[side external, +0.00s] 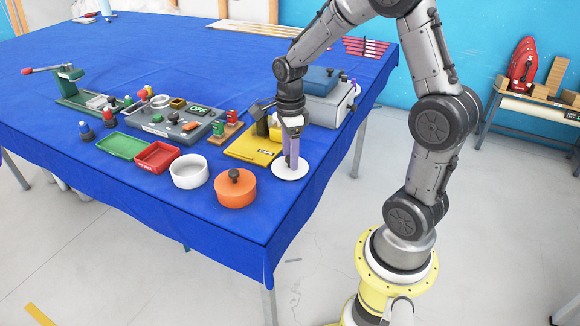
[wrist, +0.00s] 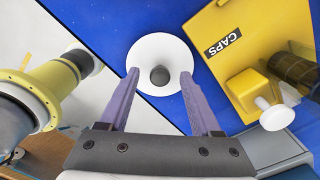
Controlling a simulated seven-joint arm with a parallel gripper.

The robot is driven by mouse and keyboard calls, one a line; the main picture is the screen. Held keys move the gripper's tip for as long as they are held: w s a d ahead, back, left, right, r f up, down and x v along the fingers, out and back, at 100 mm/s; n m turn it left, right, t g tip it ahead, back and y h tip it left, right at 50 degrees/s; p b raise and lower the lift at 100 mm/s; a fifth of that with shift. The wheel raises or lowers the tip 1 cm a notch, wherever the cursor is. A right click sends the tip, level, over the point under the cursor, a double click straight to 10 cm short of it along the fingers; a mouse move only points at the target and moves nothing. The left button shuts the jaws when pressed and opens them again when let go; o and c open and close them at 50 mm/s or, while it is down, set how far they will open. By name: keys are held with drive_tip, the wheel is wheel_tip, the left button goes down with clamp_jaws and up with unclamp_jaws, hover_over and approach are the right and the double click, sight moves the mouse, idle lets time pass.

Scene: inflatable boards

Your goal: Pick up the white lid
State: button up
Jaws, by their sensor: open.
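The white lid (wrist: 160,48) is a round disc with a dark grey knob (wrist: 159,76) in its middle. It lies flat on the blue cloth near the table's right edge; it also shows in the side view (side external: 281,175), partly covered by the fingers. My gripper (wrist: 159,73) is open and empty. Its two purple fingers point down over the lid, with one fingertip on each side of the knob in the wrist view. In the side view my gripper (side external: 291,163) hides the knob. I cannot tell how far the fingertips are above the lid.
A yellow box (side external: 251,148) labelled CAPS stands close by the lid, with a grey case (side external: 327,107) behind it. An orange round pot (side external: 236,191) and a white bowl (side external: 189,173) stand to the left. Red and green trays lie further left. The table edge is near.

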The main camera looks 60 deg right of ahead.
clamp_jaws()
idle(0.3)
drive_tip(key=shift+r, duration=0.1)
